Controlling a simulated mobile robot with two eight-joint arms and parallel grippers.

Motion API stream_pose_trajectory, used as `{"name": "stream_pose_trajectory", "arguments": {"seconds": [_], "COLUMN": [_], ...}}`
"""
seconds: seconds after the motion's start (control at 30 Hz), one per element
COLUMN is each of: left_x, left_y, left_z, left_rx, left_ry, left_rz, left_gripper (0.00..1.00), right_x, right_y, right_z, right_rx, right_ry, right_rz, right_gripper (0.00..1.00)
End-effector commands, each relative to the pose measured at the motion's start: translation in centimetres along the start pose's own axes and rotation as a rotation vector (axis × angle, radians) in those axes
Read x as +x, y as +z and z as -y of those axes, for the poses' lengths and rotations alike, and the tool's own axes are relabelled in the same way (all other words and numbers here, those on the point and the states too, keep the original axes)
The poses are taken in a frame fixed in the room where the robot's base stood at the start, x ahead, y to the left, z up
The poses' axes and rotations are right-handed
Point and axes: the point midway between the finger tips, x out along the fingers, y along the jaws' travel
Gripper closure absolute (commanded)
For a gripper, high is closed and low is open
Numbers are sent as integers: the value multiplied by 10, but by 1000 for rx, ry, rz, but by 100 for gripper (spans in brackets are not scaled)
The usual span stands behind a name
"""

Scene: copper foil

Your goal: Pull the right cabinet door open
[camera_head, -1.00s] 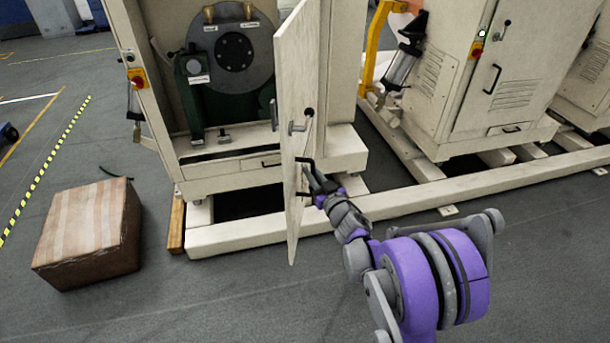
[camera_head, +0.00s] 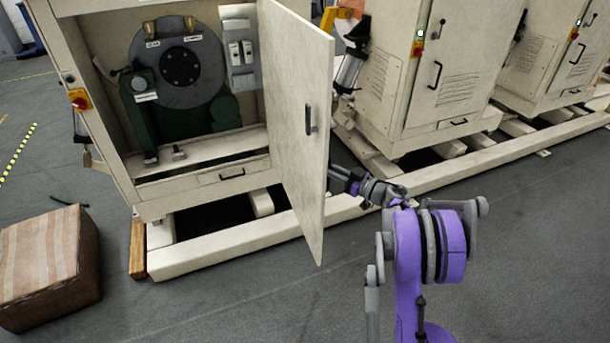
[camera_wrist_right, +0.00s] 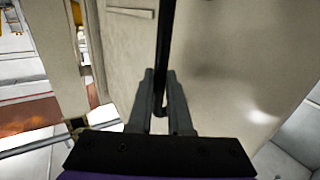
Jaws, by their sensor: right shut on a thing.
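The right cabinet door (camera_head: 295,165) is a cream panel standing wide open, swung out to the right. Its inner face, with a dark latch bar (camera_head: 309,118), faces me in the head view. My right gripper (camera_head: 340,181) reaches to the door's outer side, where its fingertips are hidden behind the panel. In the right wrist view my right gripper (camera_wrist_right: 160,78) has its two fingers closed around a dark vertical handle bar (camera_wrist_right: 163,45), with the pale door surface behind. The open cabinet (camera_head: 100,100) shows a grey disc and green machinery inside. My left gripper is not in view.
A brown striped box (camera_head: 45,265) sits on the floor at the left. A cream base beam (camera_head: 235,243) runs along the cabinets' front. Another closed cabinet (camera_head: 455,75) stands to the right. The grey floor in front is clear.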

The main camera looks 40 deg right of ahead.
Motion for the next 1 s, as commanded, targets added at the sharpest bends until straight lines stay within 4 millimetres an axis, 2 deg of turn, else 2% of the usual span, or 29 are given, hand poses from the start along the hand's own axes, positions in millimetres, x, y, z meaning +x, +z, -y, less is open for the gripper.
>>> {"name": "stream_pose_trajectory", "arguments": {"seconds": [0.03,0.1,0.4,0.63,1.0], "left_x": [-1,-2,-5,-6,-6], "left_y": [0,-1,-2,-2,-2], "left_z": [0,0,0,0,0], "left_rx": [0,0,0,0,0], "left_ry": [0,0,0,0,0], "left_rz": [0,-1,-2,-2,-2], "left_gripper": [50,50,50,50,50], "right_x": [-8,-15,-34,-40,-41], "right_y": [0,0,-1,-1,-1], "right_z": [-16,-30,-78,-96,-101], "right_rx": [0,0,0,0,0], "right_ry": [-16,-47,-145,-181,-192], "right_rz": [-1,-1,-2,-2,-2], "right_gripper": [100,100,100,100,100]}}
